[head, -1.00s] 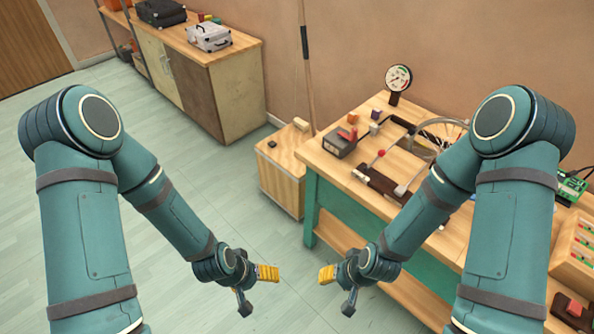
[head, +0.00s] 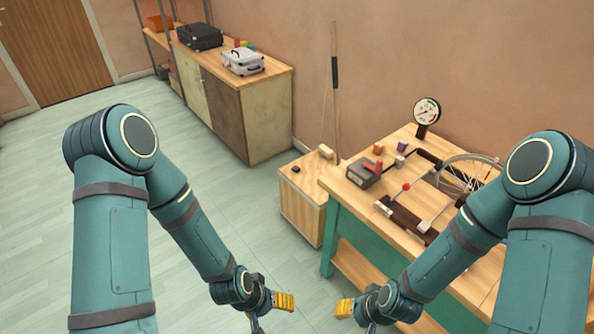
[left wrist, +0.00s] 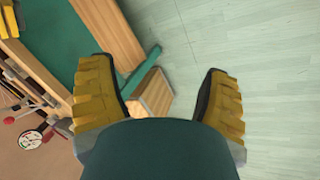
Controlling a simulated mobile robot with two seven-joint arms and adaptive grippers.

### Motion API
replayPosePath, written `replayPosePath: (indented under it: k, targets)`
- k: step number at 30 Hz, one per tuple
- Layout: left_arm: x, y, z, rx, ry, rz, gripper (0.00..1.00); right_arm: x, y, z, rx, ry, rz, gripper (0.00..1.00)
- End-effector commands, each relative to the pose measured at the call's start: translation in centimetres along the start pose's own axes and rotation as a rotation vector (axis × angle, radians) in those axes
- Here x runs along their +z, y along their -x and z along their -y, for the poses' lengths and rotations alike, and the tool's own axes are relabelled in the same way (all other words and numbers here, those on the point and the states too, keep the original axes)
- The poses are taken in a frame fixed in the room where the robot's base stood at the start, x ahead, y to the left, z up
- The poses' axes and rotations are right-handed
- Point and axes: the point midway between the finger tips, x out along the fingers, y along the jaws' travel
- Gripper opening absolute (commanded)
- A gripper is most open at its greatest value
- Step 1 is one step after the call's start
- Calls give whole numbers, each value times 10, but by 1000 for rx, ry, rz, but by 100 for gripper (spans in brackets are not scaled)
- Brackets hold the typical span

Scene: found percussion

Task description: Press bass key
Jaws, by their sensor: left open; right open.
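I cannot tell for sure which thing is the bass key. On the workbench (head: 345,218) sits a dark box with a red lever on top (head: 365,174). Beside it is a dark bar mechanism with a red-knobbed rod (head: 406,187). My left gripper (head: 284,301) is open and empty, with yellow fingers, in front of the bench and off its left side. In the left wrist view its two fingers (left wrist: 160,72) stand wide apart with nothing between. My right gripper (head: 345,308) is open and empty, low in front of the bench. Neither touches anything.
A wooden box (head: 301,205) stands on the floor left of the bench. A round gauge (head: 426,113) and a spoked wheel (head: 468,172) are on the bench. A cabinet (head: 243,120) with cases stands against the wall. The floor at left is free.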

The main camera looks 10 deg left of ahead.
Motion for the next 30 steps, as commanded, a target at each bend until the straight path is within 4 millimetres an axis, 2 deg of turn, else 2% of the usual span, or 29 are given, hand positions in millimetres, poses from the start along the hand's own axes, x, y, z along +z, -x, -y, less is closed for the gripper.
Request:
replayPosePath:
  k: [10, 14, 15, 17, 30]
  targets:
    - [0, 0, 0, 0, 0, 0, 78, 0, 0, 0, 0, 0, 0, 47]
    - [0, 0, 0, 0, 0, 0, 32, 0, 0, 0, 0, 0, 0, 47]
    - [0, 0, 0, 0, 0, 0, 18, 0, 0, 0, 0, 0, 0, 47]
    - [0, 0, 0, 0, 0, 0, 0, 0, 0, 0, 0, 0, 0, 47]
    - [0, 0, 0, 0, 0, 0, 0, 0, 0, 0, 0, 0, 0, 47]
